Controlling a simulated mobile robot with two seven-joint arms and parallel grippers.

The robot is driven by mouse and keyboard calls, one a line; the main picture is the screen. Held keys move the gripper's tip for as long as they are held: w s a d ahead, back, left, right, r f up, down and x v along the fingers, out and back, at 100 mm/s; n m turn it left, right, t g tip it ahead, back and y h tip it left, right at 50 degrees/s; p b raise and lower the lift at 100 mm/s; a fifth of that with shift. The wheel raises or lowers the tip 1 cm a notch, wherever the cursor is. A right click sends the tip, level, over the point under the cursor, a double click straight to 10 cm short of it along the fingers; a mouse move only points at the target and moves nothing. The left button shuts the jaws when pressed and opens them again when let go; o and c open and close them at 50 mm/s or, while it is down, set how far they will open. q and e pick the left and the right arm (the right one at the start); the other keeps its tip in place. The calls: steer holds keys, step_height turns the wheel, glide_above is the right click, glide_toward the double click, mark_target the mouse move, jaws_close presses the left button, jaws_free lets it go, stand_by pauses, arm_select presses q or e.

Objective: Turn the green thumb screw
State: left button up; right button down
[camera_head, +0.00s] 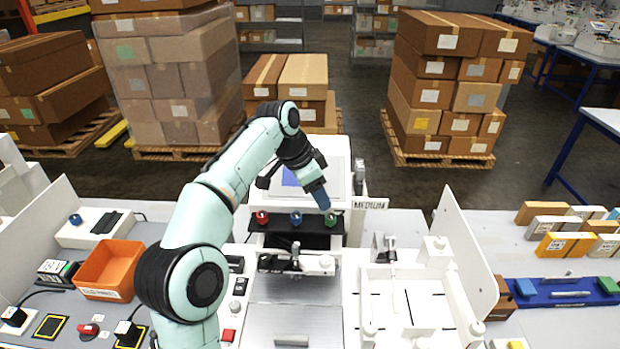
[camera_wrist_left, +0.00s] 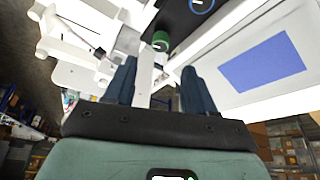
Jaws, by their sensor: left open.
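The green thumb screw (camera_head: 331,220) stands at the right end of a row of three coloured screws on a black bar at the front of the white plotter. The red screw (camera_head: 262,217) and the blue screw (camera_head: 295,218) are to its left. My left gripper (camera_head: 322,203) points down just above and slightly left of the green screw. In the left wrist view the gripper (camera_wrist_left: 158,70) is open, with a dark finger on each side. The green screw (camera_wrist_left: 160,40) shows ahead of the gap between them, apart from both fingers. My right gripper is not seen.
The black bar (camera_head: 318,241) carries the screws. A metal clamp (camera_head: 296,256) stands in front of it. A white fixture tray (camera_head: 367,317) lies at front right, beside an upright white panel (camera_head: 465,250). An orange bin (camera_head: 108,270) is at left.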

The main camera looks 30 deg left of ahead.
arm_select(q)
steer(key=v, duration=0.5)
steer(key=shift+r, duration=0.1)
stand_by(0.5)
